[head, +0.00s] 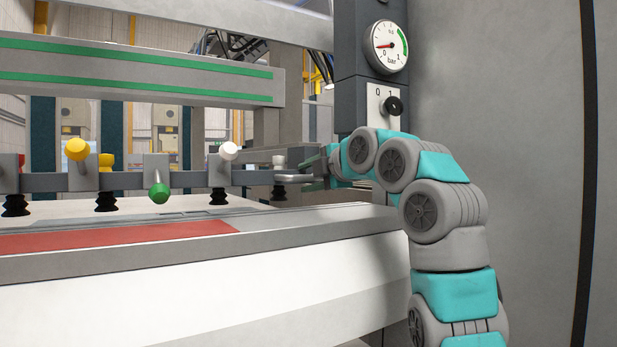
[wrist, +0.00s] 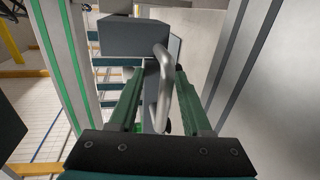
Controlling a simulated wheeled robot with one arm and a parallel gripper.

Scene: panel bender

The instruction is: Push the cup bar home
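The cup bar (head: 125,181) is a grey horizontal bar in the head view, with black suction cups (head: 218,196) hanging under it. Yellow, green and white knobs sit on its blocks. A rounded metal handle (head: 293,178) is at its right end. My gripper (head: 318,167) is at this right end, by the handle. In the wrist view the handle (wrist: 162,88) stands between the two green fingers of my gripper (wrist: 158,85), with a gap showing on each side. The fingers are apart, around the handle and not visibly closed on it. The bar's far left end is out of view.
A gauge (head: 387,46) with its needle near 0 and a black knob (head: 393,105) are on the dark column. A green-striped beam (head: 130,73) runs above the bar. A table with a red strip (head: 110,238) lies below. A grey wall is at right.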

